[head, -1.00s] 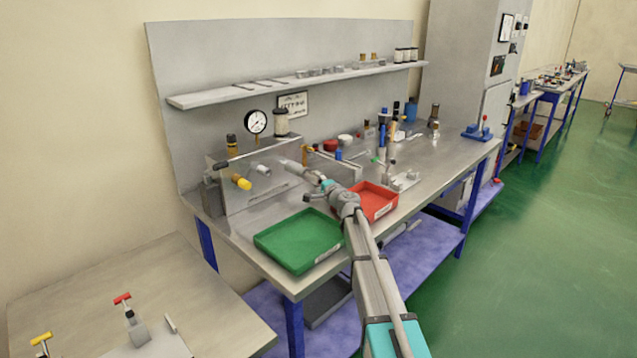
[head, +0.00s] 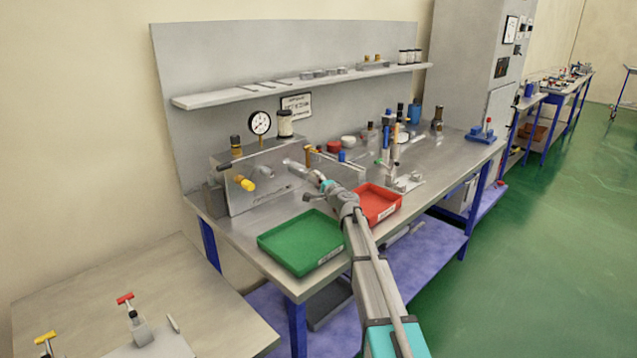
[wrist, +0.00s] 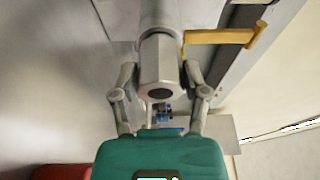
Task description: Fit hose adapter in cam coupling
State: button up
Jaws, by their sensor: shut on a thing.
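My gripper (head: 318,177) is shut on a grey metal hose adapter (head: 294,165) in front of the valve panel. In the wrist view the gripper (wrist: 160,80) has a finger on each side of the adapter (wrist: 158,60), whose near end shows a dark round hole. The adapter points left toward the panel. A silver coupling (head: 265,172) sticks out of the panel face, just left of the adapter's tip; a small gap seems to separate them in the head view. The adapter's far end is cut off at the top of the wrist view.
A green tray (head: 268,243) and a red tray (head: 394,209) lie on the bench below my arm. A yellow knob (head: 246,184) sits left of the coupling. A brass lever (wrist: 222,37) stands close right of the adapter. A gauge (head: 260,123) is above the panel.

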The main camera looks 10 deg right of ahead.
jog(key=shift+w+a, duration=0.2)
jog(key=shift+w, duration=0.1)
jog(key=o, duration=1.2)
jog(key=shift+s, duration=0.1)
jog(key=shift+v, duration=3.45)
jog(key=shift+v, duration=6)
jog(key=shift+s+f, duration=0.1)
